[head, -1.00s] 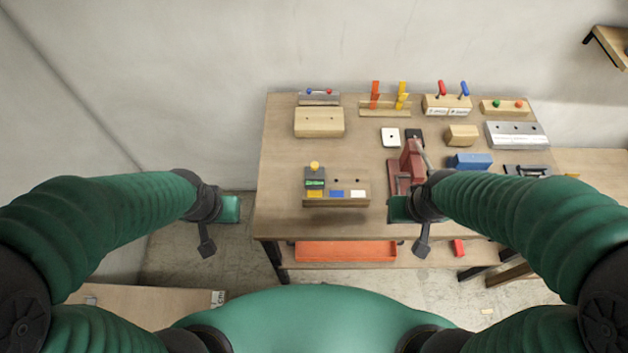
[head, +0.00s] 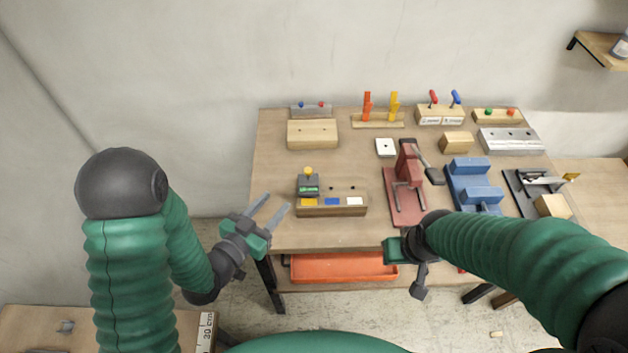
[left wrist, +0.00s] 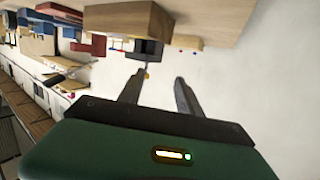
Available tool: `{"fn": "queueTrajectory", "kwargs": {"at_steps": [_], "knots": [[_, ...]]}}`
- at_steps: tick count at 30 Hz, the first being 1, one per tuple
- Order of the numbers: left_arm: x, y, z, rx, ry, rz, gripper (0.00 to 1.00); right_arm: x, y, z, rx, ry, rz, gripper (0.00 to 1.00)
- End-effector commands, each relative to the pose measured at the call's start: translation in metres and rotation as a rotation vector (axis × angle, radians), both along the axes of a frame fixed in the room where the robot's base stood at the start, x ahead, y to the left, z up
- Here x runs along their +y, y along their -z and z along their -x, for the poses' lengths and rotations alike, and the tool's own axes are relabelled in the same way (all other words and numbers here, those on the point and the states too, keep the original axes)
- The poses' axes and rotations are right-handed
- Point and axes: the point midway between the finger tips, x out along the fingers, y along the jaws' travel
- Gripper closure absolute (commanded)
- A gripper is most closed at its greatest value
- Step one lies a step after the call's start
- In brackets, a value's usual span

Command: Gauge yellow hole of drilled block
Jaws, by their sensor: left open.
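The drilled block (head: 341,210) is wooden, near the front left of the bench, with yellow, blue and white labels on its front. Two dark holes show on its top; the spot behind the yellow label is covered. A dark gauge (head: 308,185) with a green display and yellow knob stands there, at the block's left end. My left gripper (head: 277,203) is open and empty, left of the gauge and apart from it. In the left wrist view, the gauge (left wrist: 150,47) and block (left wrist: 125,18) show beyond the open fingers. My right gripper (head: 394,250) is at the bench's front edge, its fingers hidden.
A red clamp (head: 405,185) and a blue vise-like fixture (head: 472,183) stand right of the block. A plain wooden block (head: 312,134) and peg stands (head: 378,120) line the back. An orange tray (head: 343,268) lies below. The bench between block and left edge is clear.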

Motion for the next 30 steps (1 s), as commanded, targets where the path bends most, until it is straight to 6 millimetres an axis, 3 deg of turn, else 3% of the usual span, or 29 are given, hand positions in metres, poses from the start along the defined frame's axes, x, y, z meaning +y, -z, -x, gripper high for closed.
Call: {"fn": "queueTrajectory", "kwargs": {"at_steps": [1,4,8,12,24,30], "knots": [[-0.006,0.004,0.006,-0.044,0.019,0.052,0.59,0.0,0.009,0.0,0.0,0.0,0.0,0.64],[-0.011,-0.008,0.013,-0.117,0.04,0.129,0.59,0.0,0.012,0.0,-0.001,0.0,0.0,0.64],[-0.016,-0.014,0.01,-0.146,0.049,0.156,0.59,0.0,0.012,0.0,-0.001,0.0,0.0,0.64],[-0.03,-0.015,-0.01,-0.15,0.05,0.156,0.59,0.0,0.014,0.0,-0.001,0.0,0.0,0.64],[-0.087,-0.018,-0.096,-0.146,0.048,0.153,0.59,0.0,-0.006,0.0,-0.001,0.0,0.0,0.64],[-0.103,-0.016,-0.121,-0.145,0.046,0.154,0.59,0.0,-0.009,0.0,-0.001,0.0,0.0,0.64]]}}
